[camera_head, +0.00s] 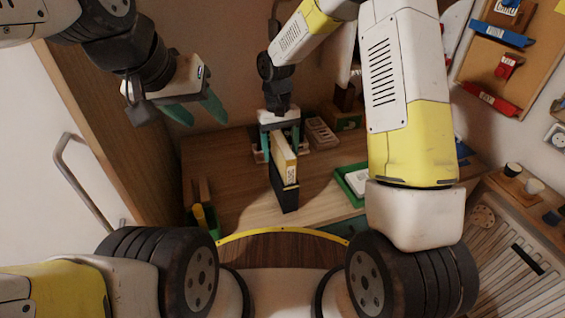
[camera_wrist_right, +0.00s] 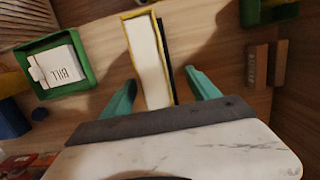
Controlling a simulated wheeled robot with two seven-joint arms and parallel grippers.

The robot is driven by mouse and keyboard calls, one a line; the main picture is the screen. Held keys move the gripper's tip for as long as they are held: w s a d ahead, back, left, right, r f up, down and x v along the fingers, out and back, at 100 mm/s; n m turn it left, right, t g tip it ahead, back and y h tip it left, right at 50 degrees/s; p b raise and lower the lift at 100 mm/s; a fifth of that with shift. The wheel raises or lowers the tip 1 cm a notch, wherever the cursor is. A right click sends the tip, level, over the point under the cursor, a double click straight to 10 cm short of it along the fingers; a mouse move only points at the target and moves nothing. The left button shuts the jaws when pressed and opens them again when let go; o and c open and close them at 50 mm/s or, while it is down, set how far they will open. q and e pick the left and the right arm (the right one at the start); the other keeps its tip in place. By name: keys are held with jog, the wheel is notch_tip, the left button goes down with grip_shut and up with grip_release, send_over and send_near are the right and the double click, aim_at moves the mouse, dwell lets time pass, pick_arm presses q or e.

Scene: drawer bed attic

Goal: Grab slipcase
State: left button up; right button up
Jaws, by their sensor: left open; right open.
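The slipcase (camera_head: 283,165) stands upright on the wooden table in the head view, with a cream and yellow upper part and a dark lower part. In the right wrist view the slipcase (camera_wrist_right: 150,60) shows as a pale block with a yellow edge and a dark side. My right gripper (camera_head: 280,145) is open above it, with its green fingers on either side of the slipcase's near-top end. In the wrist view a gap shows between the slipcase and each finger of the right gripper (camera_wrist_right: 160,95). My left gripper (camera_head: 195,112) is open and empty at the upper left, away from the table.
A green tray (camera_head: 344,179) holding a white card marked BILL lies right of the slipcase; the wrist view shows the tray (camera_wrist_right: 88,75) too. Yellow and green items (camera_head: 203,217) stand at the table's left front. The wood around the slipcase is mostly clear.

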jog(key=f, duration=0.4)
jog(key=shift+s+d+f, duration=0.2)
jog(key=shift+s, duration=0.05)
jog(key=shift+c, duration=0.4)
grip_shut()
